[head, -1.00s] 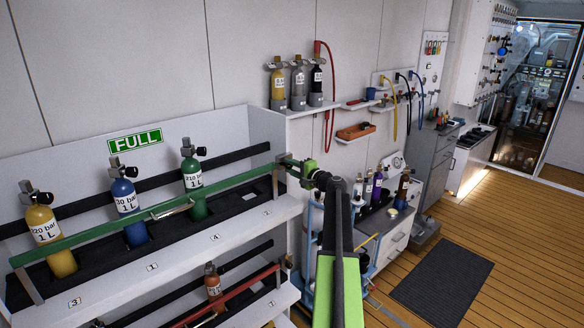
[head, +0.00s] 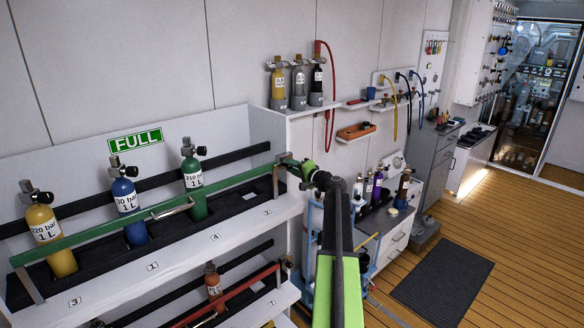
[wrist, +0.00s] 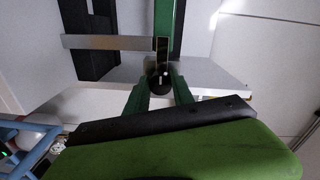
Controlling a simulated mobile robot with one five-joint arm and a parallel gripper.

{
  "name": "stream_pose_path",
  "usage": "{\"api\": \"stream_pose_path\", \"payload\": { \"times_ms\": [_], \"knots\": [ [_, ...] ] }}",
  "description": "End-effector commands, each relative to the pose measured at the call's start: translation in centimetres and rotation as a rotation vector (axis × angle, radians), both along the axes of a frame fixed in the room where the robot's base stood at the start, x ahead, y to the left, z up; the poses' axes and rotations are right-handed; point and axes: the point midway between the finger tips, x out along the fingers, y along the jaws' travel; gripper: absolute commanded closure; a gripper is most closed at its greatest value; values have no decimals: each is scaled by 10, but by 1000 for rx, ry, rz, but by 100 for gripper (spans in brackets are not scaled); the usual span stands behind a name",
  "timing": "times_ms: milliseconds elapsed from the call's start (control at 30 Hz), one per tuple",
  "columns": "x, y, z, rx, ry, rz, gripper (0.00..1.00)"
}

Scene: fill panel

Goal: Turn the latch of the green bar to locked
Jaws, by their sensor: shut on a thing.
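The green bar (head: 103,231) runs across the front of the upper shelf, before a yellow cylinder (head: 43,226), a blue cylinder (head: 124,196) and a green cylinder (head: 191,177). My gripper (head: 294,166) is at the bar's right end. In the wrist view, the green bar (wrist: 164,20) comes down to a dark round latch knob (wrist: 159,83). My gripper's two fingers (wrist: 159,92) stand on either side of the knob and are shut on it. The fingers partly cover the knob. Its lock position cannot be read clearly.
A lower shelf has a red bar (head: 236,297) and a red-brown cylinder (head: 213,284). A blue-framed cart (head: 320,240) stands close by my arm. Open wooden floor and a dark mat (head: 443,277) lie to the right.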

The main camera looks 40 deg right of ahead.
Motion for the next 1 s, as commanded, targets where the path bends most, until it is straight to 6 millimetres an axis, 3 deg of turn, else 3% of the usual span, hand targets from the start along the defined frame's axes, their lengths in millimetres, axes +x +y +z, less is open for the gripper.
{"api": "stream_pose_path", "payload": {
  "times_ms": [33, 67, 200, 500, 633, 1000],
  "knots": [
    [0, -1, 0, -1, 0, -1, 100],
    [0, -1, 0, -1, 0, -1, 70],
    [0, 0, 0, 0, 0, -1, 52],
    [-1, 0, 0, 0, 0, 0, 50],
    [-14, 2, 1, 0, 0, -1, 50],
    [-115, 10, 5, 0, 0, -4, 50]
  ]
}}
